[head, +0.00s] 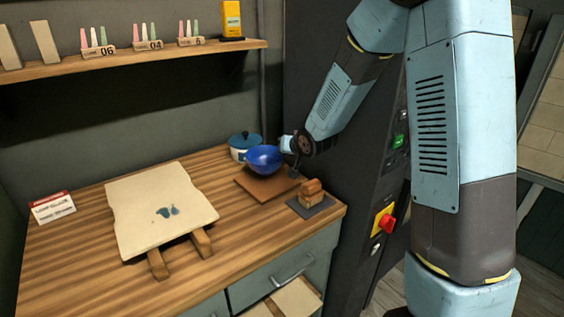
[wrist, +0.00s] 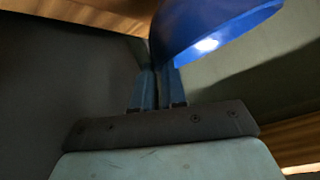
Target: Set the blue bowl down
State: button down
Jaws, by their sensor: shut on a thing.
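The blue bowl (head: 264,158) is at the back right of the wooden worktop, over a brown square board (head: 252,187). I cannot tell whether its base touches the board. My gripper (head: 288,146) is at the bowl's right side, shut on its rim. In the wrist view, the fingers (wrist: 158,74) close on the edge of the blue bowl (wrist: 205,25), which extends up and to the right. The bowl's inside is mostly hidden in the head view.
A small brown block (head: 312,192) on a dark mat is in front, to the right. A pale stained slab (head: 150,190) lies to the left. A dark cabinet (head: 360,180) stands at the right.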

jog(key=shift+f, duration=1.85)
jog(key=c, duration=1.2)
grip_release()
jog(key=shift+s+d, duration=0.1)
